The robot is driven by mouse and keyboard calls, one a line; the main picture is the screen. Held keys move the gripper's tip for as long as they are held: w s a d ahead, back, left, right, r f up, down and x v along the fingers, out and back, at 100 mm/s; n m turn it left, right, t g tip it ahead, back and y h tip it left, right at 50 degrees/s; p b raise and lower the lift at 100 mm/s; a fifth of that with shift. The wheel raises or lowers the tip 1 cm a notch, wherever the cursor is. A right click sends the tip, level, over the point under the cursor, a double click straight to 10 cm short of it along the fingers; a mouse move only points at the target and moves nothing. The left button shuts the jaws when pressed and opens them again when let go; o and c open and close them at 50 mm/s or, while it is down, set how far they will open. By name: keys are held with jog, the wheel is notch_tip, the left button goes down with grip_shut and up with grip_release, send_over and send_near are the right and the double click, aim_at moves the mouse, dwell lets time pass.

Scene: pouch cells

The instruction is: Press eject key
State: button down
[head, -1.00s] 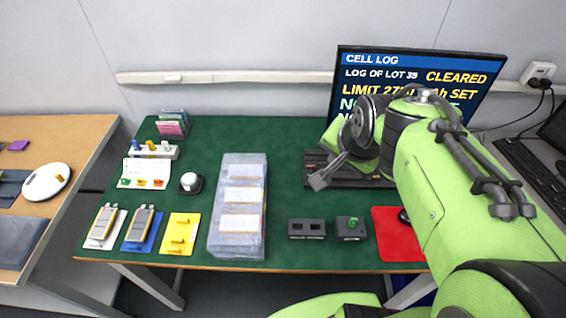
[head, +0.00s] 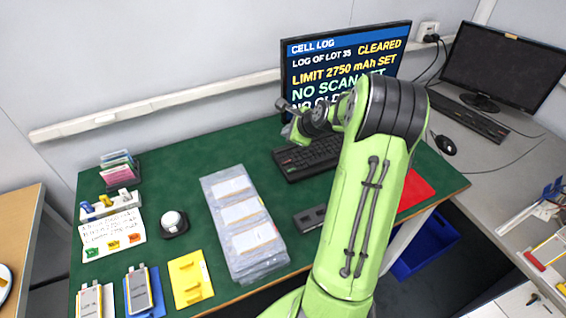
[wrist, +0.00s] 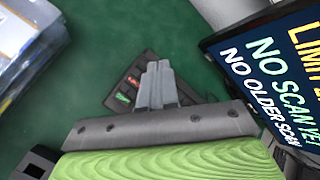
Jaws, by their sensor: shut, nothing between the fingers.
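My gripper (head: 284,105) is shut and empty, in front of the monitor's lower left edge in the head view. In the wrist view, the closed fingertips (wrist: 160,72) overlap the end of a dark keyboard (wrist: 118,100) with one red-marked and one green-marked key. I cannot tell whether they touch it. The same keyboard (head: 300,163) lies below the monitor in the head view. No key can be read as the eject key. A dark slotted block (head: 308,218) lies nearer the front. The block with a green mark seen earlier is hidden behind my arm.
The monitor (head: 350,65) stands behind the keyboard and reads "NO SCAN". A clear sleeve tray (head: 212,200) lies left of centre. A white round button (head: 172,219), yellow holder (head: 190,281) and red mat (head: 415,188) are also on the green table. Bare green surface lies left of the keyboard.

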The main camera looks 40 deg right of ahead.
jog(key=b, duration=0.7)
send_over(286, 163)
jog(key=f, duration=0.8)
jog(key=shift+s+d+f, duration=0.1)
jog(key=shift+s, duration=0.25)
jog(key=shift+f, duration=0.35)
dwell(0.5)
jog(key=shift+f, duration=0.4)
jog(key=shift+f+b, duration=0.4)
jog(key=shift+b, duration=0.05)
dwell(0.4)
jog(key=shift+r+p, duration=0.85)
jog(key=shift+r, duration=0.1)
